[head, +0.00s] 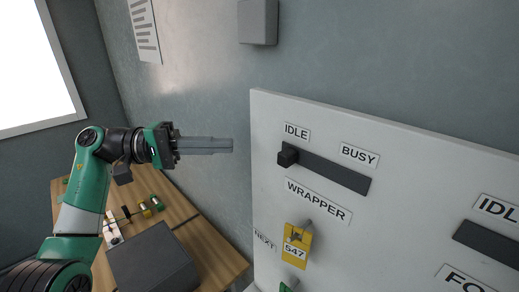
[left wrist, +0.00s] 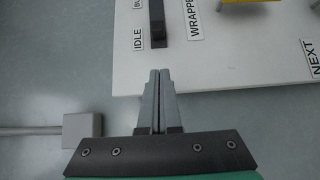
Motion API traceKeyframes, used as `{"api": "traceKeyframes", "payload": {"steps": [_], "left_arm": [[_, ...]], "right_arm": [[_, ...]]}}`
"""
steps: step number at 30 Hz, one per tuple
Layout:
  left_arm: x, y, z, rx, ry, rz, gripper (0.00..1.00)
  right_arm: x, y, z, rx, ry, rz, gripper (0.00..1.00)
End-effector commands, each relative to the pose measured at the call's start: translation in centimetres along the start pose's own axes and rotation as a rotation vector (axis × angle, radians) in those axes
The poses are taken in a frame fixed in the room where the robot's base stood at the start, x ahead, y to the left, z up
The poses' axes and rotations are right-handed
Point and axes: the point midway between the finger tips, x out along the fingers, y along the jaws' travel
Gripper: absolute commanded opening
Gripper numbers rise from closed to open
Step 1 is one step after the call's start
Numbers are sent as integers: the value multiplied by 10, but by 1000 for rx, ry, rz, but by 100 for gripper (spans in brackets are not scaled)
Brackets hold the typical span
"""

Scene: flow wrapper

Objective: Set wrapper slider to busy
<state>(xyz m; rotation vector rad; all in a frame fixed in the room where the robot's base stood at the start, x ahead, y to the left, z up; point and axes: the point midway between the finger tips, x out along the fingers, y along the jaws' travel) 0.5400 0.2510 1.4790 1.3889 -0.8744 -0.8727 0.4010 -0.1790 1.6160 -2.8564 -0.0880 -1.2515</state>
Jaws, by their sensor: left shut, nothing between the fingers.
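The wrapper slider is a black knob (head: 288,157) at the left, IDLE end of a dark horizontal track (head: 335,174) on a white panel (head: 268,205). The BUSY label (head: 359,155) is above the track's right end, and the WRAPPER label (head: 318,201) is below it. My left gripper (head: 232,146) is shut and empty, to the left of the knob and apart from it. In the left wrist view the shut fingers (left wrist: 159,72) point toward the panel, and the dark slider (left wrist: 157,30) shows beyond their tips. My right gripper is not in view.
A yellow tag marked 547 (head: 296,246) hangs on a peg below the WRAPPER label. A second dark track (head: 488,243) is at the panel's right. A grey box (head: 258,22) is on the wall above. A wooden table (head: 205,245) with a dark box (head: 155,262) stands lower left.

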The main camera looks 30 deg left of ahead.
Motion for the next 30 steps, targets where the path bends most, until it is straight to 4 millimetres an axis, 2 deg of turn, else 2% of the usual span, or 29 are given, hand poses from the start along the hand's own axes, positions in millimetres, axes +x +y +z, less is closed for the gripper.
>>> {"api": "traceKeyframes", "payload": {"steps": [6, 12, 18, 30], "left_arm": [[50, 3, 1, -3, -5, 0, 0], [68, 1, 18, 1, -2, -1, 0], [77, 0, 28, -1, 0, -1, 0], [79, -2, 30, 0, 0, -1, 0]], "right_arm": [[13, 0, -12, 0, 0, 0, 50], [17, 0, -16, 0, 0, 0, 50], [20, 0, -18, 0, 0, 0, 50], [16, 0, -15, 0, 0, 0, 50]]}}
